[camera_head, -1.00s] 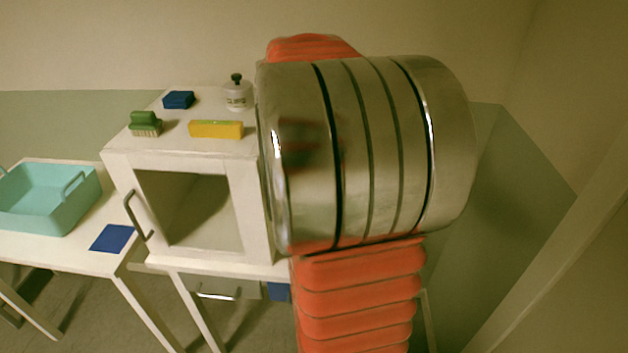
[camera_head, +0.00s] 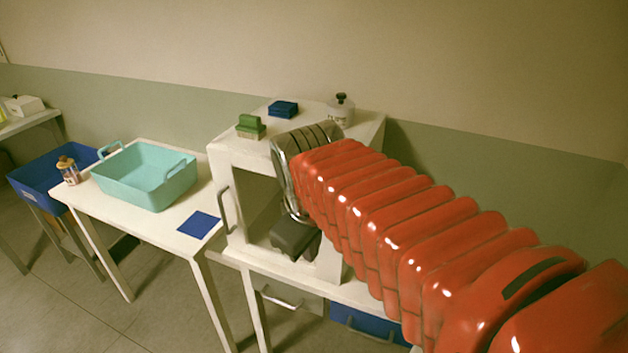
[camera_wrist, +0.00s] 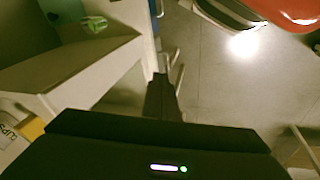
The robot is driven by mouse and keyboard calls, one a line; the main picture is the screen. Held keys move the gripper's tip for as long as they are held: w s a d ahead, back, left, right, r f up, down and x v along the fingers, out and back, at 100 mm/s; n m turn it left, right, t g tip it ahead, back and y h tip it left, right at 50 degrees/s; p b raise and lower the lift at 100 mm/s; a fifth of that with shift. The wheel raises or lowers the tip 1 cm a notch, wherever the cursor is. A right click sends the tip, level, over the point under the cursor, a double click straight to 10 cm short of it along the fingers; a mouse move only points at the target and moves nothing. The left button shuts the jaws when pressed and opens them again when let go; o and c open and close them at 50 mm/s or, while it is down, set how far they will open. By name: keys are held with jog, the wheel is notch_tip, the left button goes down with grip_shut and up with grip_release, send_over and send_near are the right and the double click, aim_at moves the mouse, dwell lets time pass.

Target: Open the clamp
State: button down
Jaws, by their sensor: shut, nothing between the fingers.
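My gripper (camera_head: 297,236) is a dark block in front of the open-fronted white cabinet (camera_head: 231,153) in the head view. My red ribbed arm covers the cabinet's right part. The wrist view shows my gripper (camera_wrist: 162,84) with its dark fingers together and nothing between them, above the grey floor. No separate clamp object shows in either view.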

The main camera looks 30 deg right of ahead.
jog(key=s+a+f+m+t+y, duration=0.1)
jog(key=s+a+m+t+y, duration=0.1)
jog(key=a, duration=0.8)
jog(key=shift+s+m+t, duration=0.3)
jog(key=shift+s+m, duration=0.25)
jog(key=shift+m, duration=0.25)
jog(key=shift+d+f, duration=0.1)
